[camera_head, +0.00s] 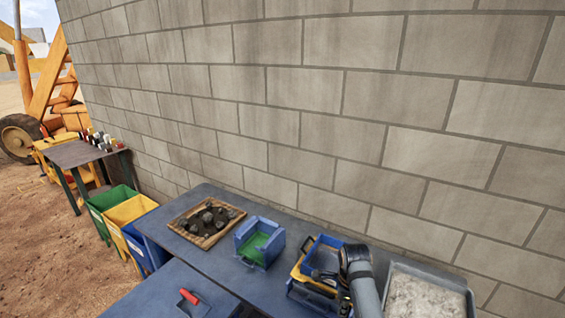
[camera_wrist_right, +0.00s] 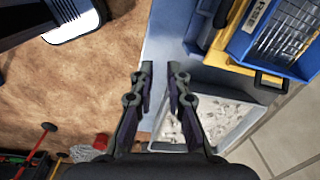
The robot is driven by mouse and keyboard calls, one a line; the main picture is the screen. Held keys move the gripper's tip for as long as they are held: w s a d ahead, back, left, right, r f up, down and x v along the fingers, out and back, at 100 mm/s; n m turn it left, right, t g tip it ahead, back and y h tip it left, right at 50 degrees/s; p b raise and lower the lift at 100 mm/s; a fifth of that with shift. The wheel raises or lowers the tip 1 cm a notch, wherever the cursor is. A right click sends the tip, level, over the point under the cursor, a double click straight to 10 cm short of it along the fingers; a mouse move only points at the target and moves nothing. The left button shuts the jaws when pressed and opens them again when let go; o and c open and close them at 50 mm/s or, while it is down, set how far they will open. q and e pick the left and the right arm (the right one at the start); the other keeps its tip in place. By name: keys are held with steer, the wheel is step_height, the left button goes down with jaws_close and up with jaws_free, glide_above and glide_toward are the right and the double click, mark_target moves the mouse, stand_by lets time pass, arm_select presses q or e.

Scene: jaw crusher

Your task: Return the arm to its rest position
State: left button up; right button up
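My right arm (camera_head: 360,278) stands at the right side of the dark table in the head view, between the blue and yellow machine and the grey tray. My right gripper (camera_wrist_right: 162,68) shows in the wrist view with its two dark fingers apart and nothing between them. It is above the table edge and the grey tray. Its fingertips are hard to make out in the head view. My left gripper is not in view.
The blue and yellow machine (camera_head: 323,255) is beside my right arm. The grey tray (camera_head: 466,291) holds pale gravel. A blue box (camera_head: 246,252), a wooden tray of dark rocks (camera_head: 240,213) and a red-handled tool (camera_head: 189,297) lie leftward. A block wall (camera_head: 330,120) stands behind.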

steer(key=s+d+f+n+t, duration=0.1)
steer(key=s+d+n, duration=0.2)
steer(key=s+n, duration=0.25)
steer(key=s+d+f+n+t, duration=0.1)
steer(key=s+d+n, duration=0.2)
steer(key=s+n, duration=0.3)
steer(key=s+r+n+t, duration=0.1)
steer(key=s+r+n, duration=0.4)
steer(key=s+n, duration=0.65)
steer(key=s+d+f+b, duration=0.1)
steer(key=f+b, duration=0.2)
steer(key=f, duration=0.9)
steer(key=s+d+f+m+g+b, duration=0.1)
steer(key=f+b, duration=0.1)
steer(key=f, duration=1)
steer(key=s+d+f+b, duration=0.1)
steer(key=f+b, duration=0.2)
steer(key=f, duration=0.9)
arm_select(q)
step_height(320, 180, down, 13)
steer(key=b, duration=0.5)
arm_select(e)
steer(key=s+d+f+g, duration=0.1)
steer(key=s+f, duration=1.7)
steer(key=f, duration=0.2)
steer(key=shift+h, duration=0.3)
